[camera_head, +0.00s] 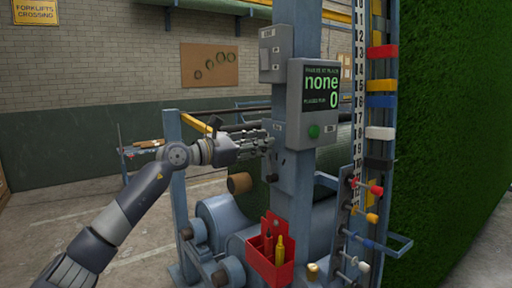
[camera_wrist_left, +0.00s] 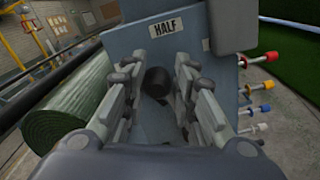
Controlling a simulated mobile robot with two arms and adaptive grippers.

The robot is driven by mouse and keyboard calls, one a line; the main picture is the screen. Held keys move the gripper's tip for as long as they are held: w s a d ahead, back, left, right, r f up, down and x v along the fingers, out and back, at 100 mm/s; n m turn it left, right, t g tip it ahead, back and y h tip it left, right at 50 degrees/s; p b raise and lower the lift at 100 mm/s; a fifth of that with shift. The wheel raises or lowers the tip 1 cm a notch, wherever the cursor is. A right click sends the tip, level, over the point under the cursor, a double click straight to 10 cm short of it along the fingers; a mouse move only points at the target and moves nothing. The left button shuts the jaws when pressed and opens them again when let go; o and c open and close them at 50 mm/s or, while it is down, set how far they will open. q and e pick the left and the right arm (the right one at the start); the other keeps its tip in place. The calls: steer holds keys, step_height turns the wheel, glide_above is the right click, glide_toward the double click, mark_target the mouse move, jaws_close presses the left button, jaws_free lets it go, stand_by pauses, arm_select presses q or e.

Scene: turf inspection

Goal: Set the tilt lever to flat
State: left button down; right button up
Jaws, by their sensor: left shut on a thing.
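The tilt lever shows in the left wrist view as a dark round knob (camera_wrist_left: 157,82) between my fingers, on a blue-grey panel (camera_wrist_left: 185,55). A label reading HALF (camera_wrist_left: 165,27) is on the panel above the knob. My left gripper (camera_head: 264,144) reaches in from the left in the head view and is shut on the lever; it also shows in the left wrist view (camera_wrist_left: 158,92). The lever's shaft and any other position labels are hidden or too small to read. My right gripper is not in view.
A display box (camera_head: 327,100) reading "none" and "0", with a green button, sits above the panel on the blue post. A red tool holder (camera_head: 270,265) hangs below. Coloured pegs (camera_head: 376,190) stick out at the right, beside a green turf wall (camera_head: 455,130). A green roll (camera_wrist_left: 65,115) lies at left.

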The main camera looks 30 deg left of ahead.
arm_select(q)
steer(key=d+m, duration=0.1)
steer(key=s+d+m+b, duration=0.1)
steer(key=m, duration=0.1)
steer(key=shift+r, duration=0.1)
steer(key=shift+s+d+f+m+b, duration=0.15)
steer(key=shift+s+d+m+b, duration=0.15)
steer(key=shift+d+m+b, duration=0.55)
steer(key=shift+s+d+f+m+b, duration=0.15)
steer(key=shift+s+d+m+b, duration=0.2)
steer(key=shift+d+m+b, duration=0.55)
steer(key=shift+s+d+f+m+b, duration=0.15)
steer(key=shift+s+d+m+b, duration=0.25)
steer(key=shift+m, duration=0.75)
steer(key=shift+w+d, duration=0.1)
steer(key=c, duration=1.4)
jaws_free()
steer(key=shift+o, duration=0.2)
steer(key=shift+f, duration=0.15)
